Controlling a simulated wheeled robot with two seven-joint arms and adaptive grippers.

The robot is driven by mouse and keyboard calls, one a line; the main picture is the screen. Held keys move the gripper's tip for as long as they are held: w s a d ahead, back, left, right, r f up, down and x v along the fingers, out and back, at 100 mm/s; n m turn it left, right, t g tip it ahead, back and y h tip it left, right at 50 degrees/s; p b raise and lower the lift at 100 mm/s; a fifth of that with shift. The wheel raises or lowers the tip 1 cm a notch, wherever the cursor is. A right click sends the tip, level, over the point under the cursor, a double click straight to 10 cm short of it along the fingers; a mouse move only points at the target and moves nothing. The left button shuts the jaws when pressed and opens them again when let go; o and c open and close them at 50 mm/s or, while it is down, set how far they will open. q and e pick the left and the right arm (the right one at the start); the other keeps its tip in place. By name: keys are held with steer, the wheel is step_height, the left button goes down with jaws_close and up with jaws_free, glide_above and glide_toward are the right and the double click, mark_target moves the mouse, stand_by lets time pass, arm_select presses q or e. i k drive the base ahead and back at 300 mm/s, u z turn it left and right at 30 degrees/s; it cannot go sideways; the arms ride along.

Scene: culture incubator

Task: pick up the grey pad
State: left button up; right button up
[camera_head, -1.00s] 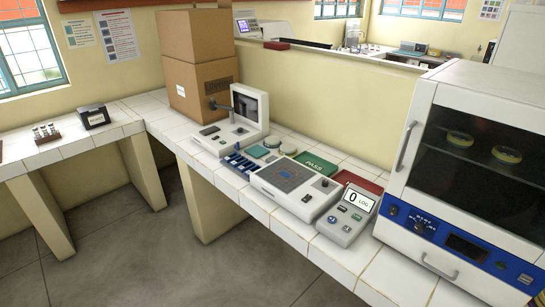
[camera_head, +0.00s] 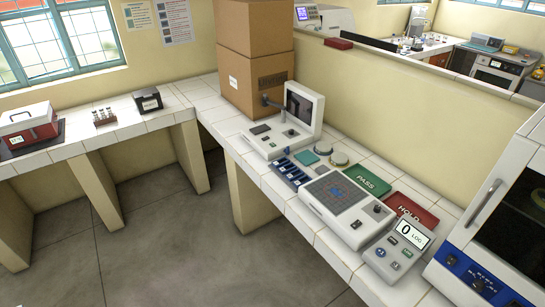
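Several grey things could be the pad, and I cannot tell which is meant. A small dark grey flat piece (camera_head: 260,129) lies on the left part of the white device with an upright screen (camera_head: 300,105). A dark mat (camera_head: 61,127) shows beside the red and white box on the left bench. Neither gripper is in view.
The red and white box (camera_head: 30,125), a tube rack (camera_head: 104,117) and a black box (camera_head: 148,101) stand on the left bench. Green PASS (camera_head: 367,180) and red HOLD (camera_head: 410,212) plates, a counter (camera_head: 397,250) and the incubator (camera_head: 500,225) are at right. Floor (camera_head: 170,245) is clear.

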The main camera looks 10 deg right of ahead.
mark_target(322, 169)
steer(key=u, duration=0.4)
steer(key=i, duration=1.5)
